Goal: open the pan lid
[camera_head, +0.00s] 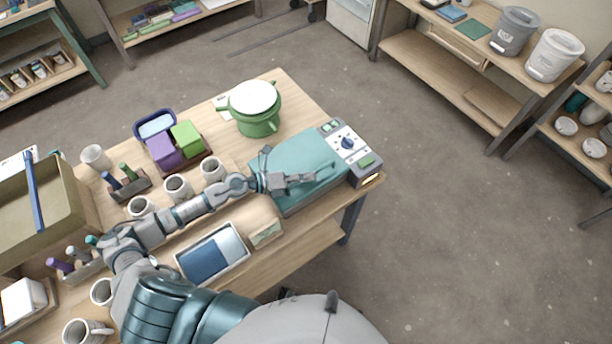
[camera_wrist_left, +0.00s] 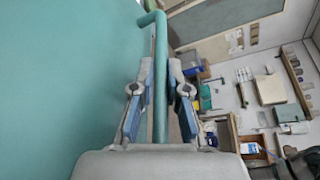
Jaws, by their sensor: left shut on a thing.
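A teal box-shaped unit with a broad flat lid (camera_head: 300,152) sits at the right end of the table in the head view. A grey control panel (camera_head: 346,141) with a dial is on its right side. My left gripper (camera_head: 298,180) lies over the unit's near side. In the left wrist view, my left gripper (camera_wrist_left: 160,94) is shut on a teal bar handle (camera_wrist_left: 160,60), with a finger on each side. The lid's teal face (camera_wrist_left: 65,70) fills the left of that view. The lid looks closed. My right gripper is not in view.
A green bucket (camera_head: 258,122) with a white top stands behind the unit. Purple and green containers (camera_head: 187,137), several mugs (camera_head: 178,187), tool holders and a blue-and-white tray (camera_head: 212,254) crowd the table's left and middle. Open floor lies beyond the table's right end.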

